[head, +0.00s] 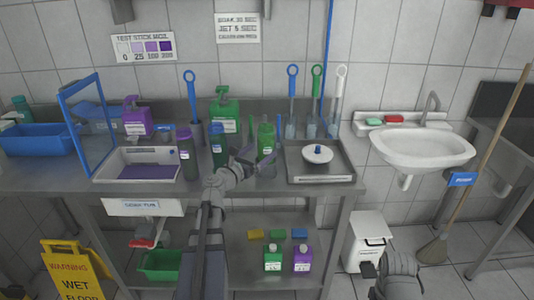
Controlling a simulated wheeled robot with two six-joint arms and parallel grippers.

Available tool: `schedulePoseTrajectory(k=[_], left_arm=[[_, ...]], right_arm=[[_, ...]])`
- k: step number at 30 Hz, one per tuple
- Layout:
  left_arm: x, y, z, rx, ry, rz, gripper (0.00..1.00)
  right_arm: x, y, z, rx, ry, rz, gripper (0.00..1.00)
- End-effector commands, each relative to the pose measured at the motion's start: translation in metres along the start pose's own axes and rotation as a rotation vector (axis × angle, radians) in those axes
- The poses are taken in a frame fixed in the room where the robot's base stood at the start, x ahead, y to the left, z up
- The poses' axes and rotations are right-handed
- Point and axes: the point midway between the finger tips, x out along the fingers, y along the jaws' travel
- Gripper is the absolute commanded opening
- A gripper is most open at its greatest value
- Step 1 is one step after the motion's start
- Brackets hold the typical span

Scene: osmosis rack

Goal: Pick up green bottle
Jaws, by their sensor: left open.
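A green bottle (266,141) stands upright on the steel table, right of the middle. My left gripper (264,158) is open just in front of it, its fingers spread at the bottle's lower part. I cannot tell whether they touch it. A larger green pump bottle (225,112) stands behind to the left. A dark bottle with a blue cap (218,148) is left of my gripper, close to my wrist. Another green bottle (272,260) stands on the lower shelf. Part of my right arm shows at the bottom right; its fingertips do not show.
A dark bottle with a purple cap (187,155) and a purple pump bottle (137,119) stand to the left. A tray with a white round item (317,153) is close on the right. Brushes (292,95) stand behind. A sink (420,148) is farther right.

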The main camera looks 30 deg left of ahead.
Motion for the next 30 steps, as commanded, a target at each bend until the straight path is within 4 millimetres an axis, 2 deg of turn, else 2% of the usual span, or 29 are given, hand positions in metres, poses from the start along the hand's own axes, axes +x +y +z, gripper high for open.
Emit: schedulePoseTrajectory(k=[4, 11, 21, 29, 30], left_arm=[[0.018, 0.001, 0.0, 0.001, 0.0, -0.001, 1.0], [0.024, -0.001, 0.001, 0.001, 0.0, -0.001, 1.0], [0.068, -0.004, 0.002, 0.001, 0.0, -0.001, 1.0], [0.071, -0.005, 0.002, 0.001, 0.0, 0.0, 1.0], [0.071, -0.005, 0.002, 0.001, 0.0, 0.0, 0.95]], right_arm=[[0.0, 0.0, 0.0, 0.0, 0.0, 0.0, 0.5], [-0.001, 0.0, 0.0, 0.0, 0.0, 0.0, 0.5], [-0.002, 0.0, 0.0, 0.0, 0.0, 0.0, 0.5], [-0.002, 0.0, 0.0, 0.0, 0.0, 0.0, 0.5], [-0.002, 0.0, 0.0, 0.0, 0.0, 0.0, 0.5]])
